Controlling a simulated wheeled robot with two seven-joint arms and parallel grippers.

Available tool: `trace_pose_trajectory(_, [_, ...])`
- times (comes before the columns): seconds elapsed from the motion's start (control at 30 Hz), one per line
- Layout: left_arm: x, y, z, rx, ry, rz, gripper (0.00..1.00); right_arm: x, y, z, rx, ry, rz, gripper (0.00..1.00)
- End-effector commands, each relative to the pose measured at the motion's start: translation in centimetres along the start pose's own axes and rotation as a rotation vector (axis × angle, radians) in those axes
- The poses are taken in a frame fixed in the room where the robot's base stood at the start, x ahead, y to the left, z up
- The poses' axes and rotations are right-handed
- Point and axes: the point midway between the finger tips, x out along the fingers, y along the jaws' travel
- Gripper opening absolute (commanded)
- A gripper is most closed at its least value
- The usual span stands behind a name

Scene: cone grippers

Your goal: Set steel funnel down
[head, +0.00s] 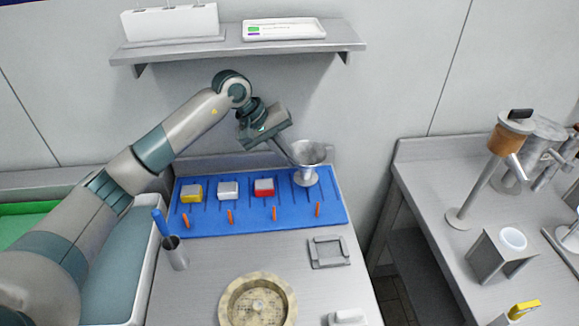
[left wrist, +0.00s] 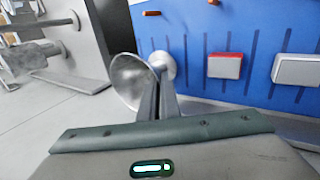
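The steel funnel (head: 308,152) is upright with its wide mouth up, at the right end of the blue mat (head: 335,212). Its pale lower end is at the mat's surface; I cannot tell whether it touches or hovers just above. My left gripper (head: 292,160) reaches down from the upper left to the funnel's left side. In the left wrist view, its fingers (left wrist: 158,98) are close together at the funnel (left wrist: 130,80) and appear shut on it. The exact contact is partly hidden. My right gripper is in neither view.
Yellow (head: 191,193), white (head: 228,190) and red (head: 264,187) blocks sit on the mat, left of the funnel. Orange pegs line its front. A shelf (head: 340,38) hangs above. A round tan dish (head: 258,300) and a square grey frame (head: 329,252) lie in front.

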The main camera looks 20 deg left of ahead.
Motion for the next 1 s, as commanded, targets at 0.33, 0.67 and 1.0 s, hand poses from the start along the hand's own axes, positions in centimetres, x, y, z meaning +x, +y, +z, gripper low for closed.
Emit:
trace_pose_trajectory(0.33, [3.0, -1.2, -0.1, 0.007, -0.007, 0.001, 0.0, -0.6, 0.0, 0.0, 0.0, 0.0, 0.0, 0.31])
trace_pose_trajectory(0.67, [3.5, -1.4, -0.2, 0.011, -0.007, 0.001, 0.0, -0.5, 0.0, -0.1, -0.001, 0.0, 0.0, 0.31])
trace_pose_trajectory(1.0, [3.7, -1.6, -0.2, 0.011, -0.007, 0.001, 0.0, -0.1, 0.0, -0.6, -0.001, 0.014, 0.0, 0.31])
